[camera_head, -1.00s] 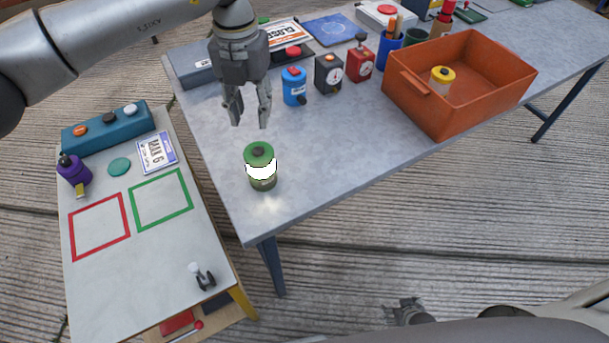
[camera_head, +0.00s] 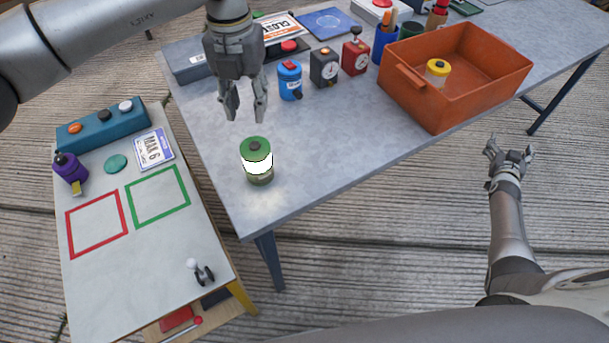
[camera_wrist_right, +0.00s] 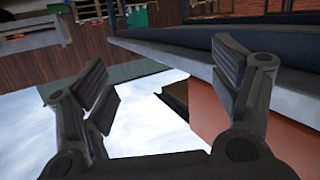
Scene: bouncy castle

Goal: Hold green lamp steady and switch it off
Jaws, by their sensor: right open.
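The green lamp (camera_head: 257,163) stands upright near the front left corner of the grey table. It has a green cap with a dark button on top and a bright white lit band, and light falls on the table beside it. My left gripper (camera_head: 245,116) points down, open and empty, just behind and above the lamp, apart from it. My right gripper (camera_head: 494,149) is open and empty, off the table's front edge at the right, far from the lamp. The right wrist view also shows the open right fingers (camera_wrist_right: 165,100) with nothing between them; the lamp is not seen there.
An orange bin (camera_head: 455,107) holding a yellow-topped lamp (camera_head: 437,70) stands at the right of the table (camera_head: 340,135). A low side table (camera_head: 150,265) stands at the left.

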